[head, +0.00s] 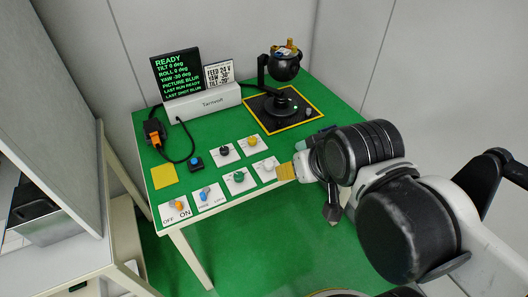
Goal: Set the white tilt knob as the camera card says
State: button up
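The white tilt knob (269,166) sits on a small white plate at the right front of the green table, pale on pale and hard to make out. My gripper (284,172) has yellow fingertips just to the right of the knob; whether they touch it I cannot tell. They show as one block, so their gap is hidden. The camera card (218,75) is white with black text; it seems to read feed 24 V, yaw -30 and a tilt line too small to read surely. The black screen (177,74) reads READY, tilt 0, roll 0, yaw -30, picture blur.
Near my gripper are a green knob (239,177), a yellow knob (252,141) and a black knob (224,149). A blue switch (205,194) and orange switch (177,205) are front left. The black gimbal (283,104) stands at the back. Walls close in behind the table.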

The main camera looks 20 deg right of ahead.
aim_at(268, 164)
jog(key=k+j+u, duration=0.15)
jog(key=u, duration=0.25)
jog(key=j+u, duration=0.4)
jog(key=k+l, duration=0.05)
jog(key=l, duration=0.05)
